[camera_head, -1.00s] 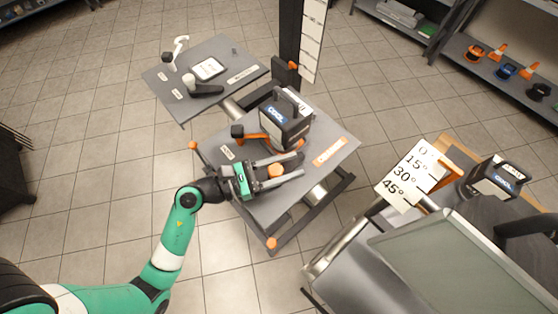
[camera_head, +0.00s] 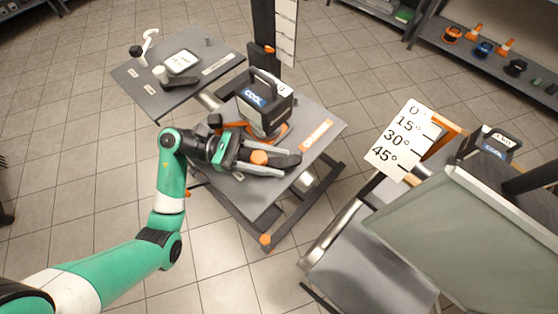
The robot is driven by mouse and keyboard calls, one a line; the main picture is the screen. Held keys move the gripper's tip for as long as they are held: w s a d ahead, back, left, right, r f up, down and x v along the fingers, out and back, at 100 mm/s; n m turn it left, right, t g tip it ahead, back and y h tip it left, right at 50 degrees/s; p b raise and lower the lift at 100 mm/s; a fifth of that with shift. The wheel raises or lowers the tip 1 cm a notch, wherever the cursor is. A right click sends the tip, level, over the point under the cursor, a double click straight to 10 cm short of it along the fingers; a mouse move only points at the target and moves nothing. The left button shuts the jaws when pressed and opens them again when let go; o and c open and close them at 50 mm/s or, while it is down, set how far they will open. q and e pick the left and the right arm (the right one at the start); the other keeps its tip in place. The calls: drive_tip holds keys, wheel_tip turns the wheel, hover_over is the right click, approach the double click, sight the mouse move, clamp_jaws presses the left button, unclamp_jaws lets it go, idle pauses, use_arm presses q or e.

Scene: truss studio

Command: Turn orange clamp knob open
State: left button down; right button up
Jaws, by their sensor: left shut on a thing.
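The round orange clamp knob (camera_head: 259,158) is on the near part of the tilted grey plate (camera_head: 252,198), in front of a black lamp unit marked COOL (camera_head: 266,100). My left gripper (camera_head: 272,159) reaches in from the left, its two dark fingers on either side of the knob. The fingers are shut on the knob, whose top shows between them. The knob's base and the contact faces are hidden. No right gripper shows.
The lamp unit stands close behind the fingers on an orange ring. A second grey plate (camera_head: 215,75) with small items lies at the back left. A white angle card (camera_head: 403,140) and a large grey panel (camera_head: 460,220) stand to the right.

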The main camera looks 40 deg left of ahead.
idle(0.3)
use_arm(q)
drive_tip(key=c, duration=0.7)
unclamp_jaws()
drive_tip(key=shift+o, duration=0.2)
drive_tip(key=shift+a, duration=0.1)
drive_tip(key=v, duration=1.1)
drive_tip(key=shift+s+a, duration=0.15)
drive_tip(key=shift+a, duration=0.1)
